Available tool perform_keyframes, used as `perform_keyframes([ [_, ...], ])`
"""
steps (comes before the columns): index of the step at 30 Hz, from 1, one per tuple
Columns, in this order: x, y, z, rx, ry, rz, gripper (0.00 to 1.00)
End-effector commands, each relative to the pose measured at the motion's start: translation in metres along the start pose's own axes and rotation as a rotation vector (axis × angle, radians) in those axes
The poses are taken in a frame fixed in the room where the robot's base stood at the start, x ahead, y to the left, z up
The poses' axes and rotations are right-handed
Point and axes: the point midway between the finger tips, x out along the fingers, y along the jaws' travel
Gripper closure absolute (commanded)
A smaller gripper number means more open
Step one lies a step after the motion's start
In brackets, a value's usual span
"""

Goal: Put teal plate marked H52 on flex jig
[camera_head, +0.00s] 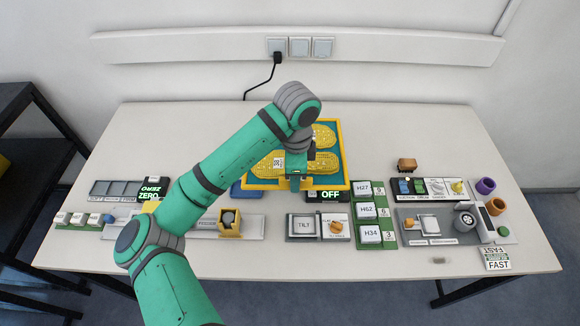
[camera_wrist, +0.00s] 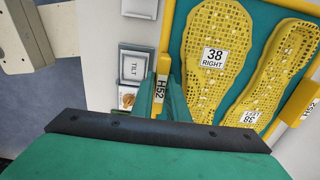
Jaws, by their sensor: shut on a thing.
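The teal plate (camera_head: 333,180) with a yellow rim carries two yellow perforated insoles, one labelled 38 RIGHT. It lies at the back middle of the table in the head view. In the wrist view the plate (camera_wrist: 180,32) fills the upper right, with yellow H52 tabs on two sides. My gripper (camera_head: 295,184) is at its front edge. In the wrist view my gripper (camera_wrist: 163,92) is shut on the near H52 tab (camera_wrist: 162,84). I cannot make out a flex jig by name, nor tell whether the plate is resting on something or held above it.
An OFF display (camera_head: 330,195) stands just in front of the plate. The TILT unit (camera_head: 302,225) with an orange knob is nearer. H27, H52 and H34 buttons (camera_head: 367,210) stand to its right. A grey tool tray (camera_head: 440,236) is farther right. The back left tabletop (camera_head: 160,135) is clear.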

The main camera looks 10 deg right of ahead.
Motion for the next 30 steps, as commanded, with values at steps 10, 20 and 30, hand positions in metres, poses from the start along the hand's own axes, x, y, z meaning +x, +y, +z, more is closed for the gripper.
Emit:
perform_keyframes([
  [10, 0.032, -0.069, 0.012, -0.001, 0.001, 0.001, 1.0],
  [20, 0.077, -0.107, 0.022, -0.001, -0.001, 0.0, 1.0],
  [30, 0.098, -0.118, 0.024, -0.001, 0.0, 0.0, 1.0],
])
